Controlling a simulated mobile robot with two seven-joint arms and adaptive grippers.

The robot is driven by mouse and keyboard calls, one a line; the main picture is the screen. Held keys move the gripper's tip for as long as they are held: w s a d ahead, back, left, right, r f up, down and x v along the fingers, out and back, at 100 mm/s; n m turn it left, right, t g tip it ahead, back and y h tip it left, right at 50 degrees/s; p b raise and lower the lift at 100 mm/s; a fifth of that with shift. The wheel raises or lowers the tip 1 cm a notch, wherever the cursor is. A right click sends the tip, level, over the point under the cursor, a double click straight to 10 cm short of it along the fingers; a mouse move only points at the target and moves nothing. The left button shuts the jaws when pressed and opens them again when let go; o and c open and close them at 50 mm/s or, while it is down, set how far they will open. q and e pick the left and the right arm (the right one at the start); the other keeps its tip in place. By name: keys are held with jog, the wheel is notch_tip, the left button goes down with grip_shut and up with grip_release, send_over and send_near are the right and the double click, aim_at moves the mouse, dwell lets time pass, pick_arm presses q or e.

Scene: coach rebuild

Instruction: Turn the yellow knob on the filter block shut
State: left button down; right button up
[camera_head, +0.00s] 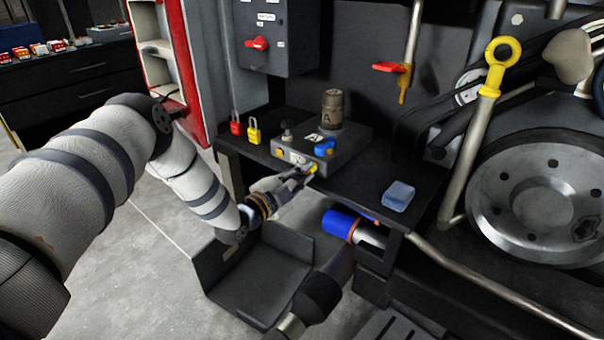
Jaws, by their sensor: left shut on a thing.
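The filter block (343,150) is a dark, low block with a label "A" on top, sitting on a black shelf (372,192). The yellow knob (312,168) is on its front face, partly hidden by my fingers. My left gripper (306,175) reaches in from the left and is shut on the yellow knob. The knob's exact turn angle is hard to make out. A blue knob (325,147) and a brown canister marked "A" (333,107) are on top of the block.
Red (236,127) and yellow (253,134) padlocks are left of the block. A blue sponge-like block (398,196) lies on the shelf's right. A large metal wheel (540,205) stands right.

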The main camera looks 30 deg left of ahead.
pick_arm(q)
jog(key=n, duration=1.1)
jog(key=shift+n, duration=0.5)
jog(key=c, duration=1.9)
grip_release()
jog(key=shift+s, duration=0.1)
jog(key=s, duration=1.1)
jog(key=shift+s+a, duration=0.4)
jog(key=shift+a, duration=0.05)
